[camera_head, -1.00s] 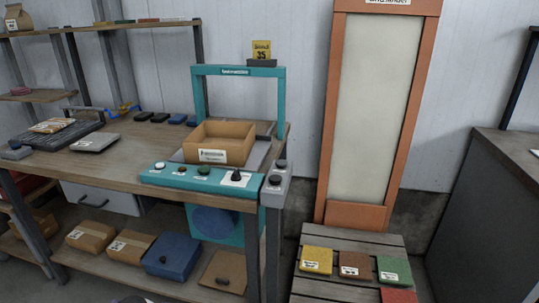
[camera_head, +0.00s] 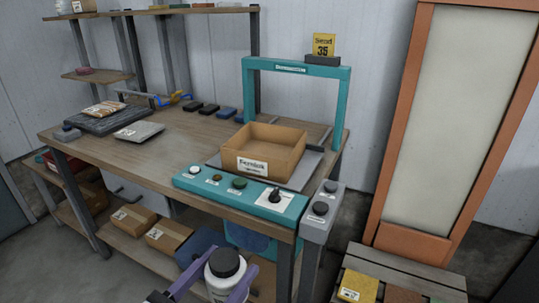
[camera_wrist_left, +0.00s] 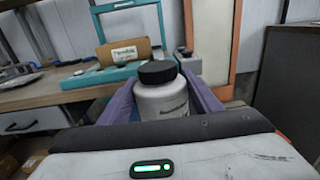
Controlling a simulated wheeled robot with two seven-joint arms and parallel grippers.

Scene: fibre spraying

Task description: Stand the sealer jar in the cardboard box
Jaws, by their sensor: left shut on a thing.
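The sealer jar (camera_head: 226,274) is white with a black lid and shows at the bottom of the head view. It stands about upright between the purple fingers of my left gripper (camera_head: 212,284), which is shut on it. The jar also shows in the left wrist view (camera_wrist_left: 162,98), with a finger on each side. The open cardboard box (camera_head: 259,165) sits on the bench inside the teal frame, beyond the jar. It also shows in the left wrist view (camera_wrist_left: 124,57). The jar is apart from the box, in front of the bench. My right gripper is not in view.
A teal control panel (camera_head: 239,190) with knobs runs along the bench front before the box. The teal frame (camera_head: 249,95) arches behind it. A grey button unit (camera_head: 322,210) stands at the right corner. A pallet (camera_head: 411,273) with coloured packs stands at the lower right.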

